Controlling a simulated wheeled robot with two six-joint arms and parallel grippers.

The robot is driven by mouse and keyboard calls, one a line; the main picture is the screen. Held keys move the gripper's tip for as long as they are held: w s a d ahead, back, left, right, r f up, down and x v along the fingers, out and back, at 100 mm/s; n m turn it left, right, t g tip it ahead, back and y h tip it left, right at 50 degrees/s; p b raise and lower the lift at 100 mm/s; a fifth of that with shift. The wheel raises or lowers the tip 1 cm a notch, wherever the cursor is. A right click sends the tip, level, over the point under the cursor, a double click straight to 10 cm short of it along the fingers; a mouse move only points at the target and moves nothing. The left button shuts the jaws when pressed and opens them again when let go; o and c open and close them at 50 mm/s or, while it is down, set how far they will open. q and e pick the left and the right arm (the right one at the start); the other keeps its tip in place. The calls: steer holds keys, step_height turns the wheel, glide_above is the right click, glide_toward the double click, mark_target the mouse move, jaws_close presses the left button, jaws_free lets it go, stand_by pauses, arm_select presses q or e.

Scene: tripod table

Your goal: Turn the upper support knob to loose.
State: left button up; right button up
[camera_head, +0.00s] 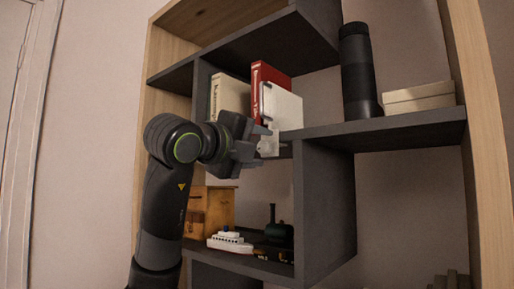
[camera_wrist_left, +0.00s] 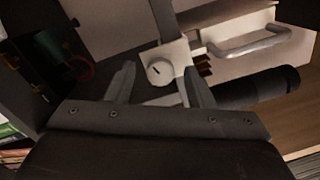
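A pale round knob (camera_wrist_left: 160,71) with a dark mark across its face sits on a white block in the left wrist view. A dark bar runs up from that block. My left gripper (camera_wrist_left: 160,85) is open, with one finger on each side just below the knob; I cannot tell whether either finger touches it. In the head view my left gripper (camera_head: 256,148) is at the shelf, next to a small white fitting (camera_head: 269,143) below a white panel (camera_head: 282,108). The knob's mark is too small to read there. My right gripper is not in view.
Books (camera_head: 270,72) stand behind the white panel. A black cylinder (camera_head: 357,72) and a cream box (camera_head: 418,97) stand on the shelf to the right. A toy ship (camera_head: 230,242) is on the lower shelf. A metal handle (camera_wrist_left: 252,42) shows in the wrist view.

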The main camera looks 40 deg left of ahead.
arm_select(q)
steer(key=shift+s, duration=0.15)
steer(key=shift+s, duration=0.35)
steer(key=s+a+f+b, duration=0.1)
steer(key=s+b, duration=0.3)
steer(key=s, duration=1.2)
steer(key=shift+s+b, duration=0.2)
steer(key=shift+b, duration=0.1)
